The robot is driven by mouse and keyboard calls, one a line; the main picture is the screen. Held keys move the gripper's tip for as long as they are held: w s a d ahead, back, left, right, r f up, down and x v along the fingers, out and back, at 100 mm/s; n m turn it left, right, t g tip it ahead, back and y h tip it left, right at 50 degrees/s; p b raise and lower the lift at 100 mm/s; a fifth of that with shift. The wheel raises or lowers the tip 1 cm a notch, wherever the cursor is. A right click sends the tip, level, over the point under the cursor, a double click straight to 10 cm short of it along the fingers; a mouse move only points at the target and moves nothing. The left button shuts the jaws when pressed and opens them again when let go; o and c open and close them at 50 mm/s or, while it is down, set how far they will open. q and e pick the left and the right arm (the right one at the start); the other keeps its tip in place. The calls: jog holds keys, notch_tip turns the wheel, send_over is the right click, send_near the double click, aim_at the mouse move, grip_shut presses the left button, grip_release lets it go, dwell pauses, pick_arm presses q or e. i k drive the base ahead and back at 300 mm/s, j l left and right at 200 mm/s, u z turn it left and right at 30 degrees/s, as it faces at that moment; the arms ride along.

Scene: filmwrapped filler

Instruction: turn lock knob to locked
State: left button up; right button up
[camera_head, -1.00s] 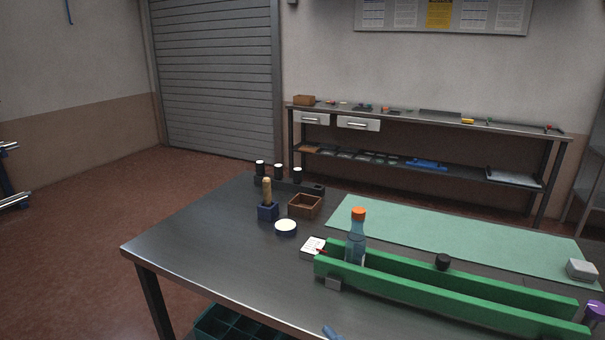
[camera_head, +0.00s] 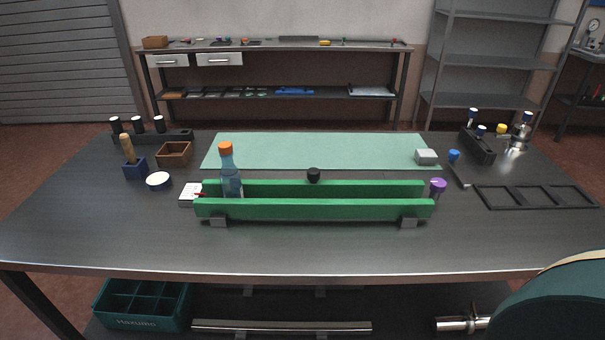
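A long green twin-rail fixture (camera_head: 314,208) stands on the metal workbench (camera_head: 130,245), near its front middle. A small black knob-like piece (camera_head: 313,175) shows just above its back rail; I cannot tell whether it is the lock knob or how it is turned. A bottle with an orange cap (camera_head: 230,176) stands upright at the left end between the rails. A purple-topped piece (camera_head: 438,187) is at the fixture's right end. Neither of my grippers is in view.
A green mat (camera_head: 300,150) lies behind the fixture. A wooden box (camera_head: 174,153) and a white-topped round tin (camera_head: 158,181) are left. A black divided tray (camera_head: 535,196) lies right. A teal crate (camera_head: 142,305) sits below. The bench's front strip is clear.

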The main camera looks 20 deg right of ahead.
aim_at(437, 185)
jog(key=z, duration=1.7)
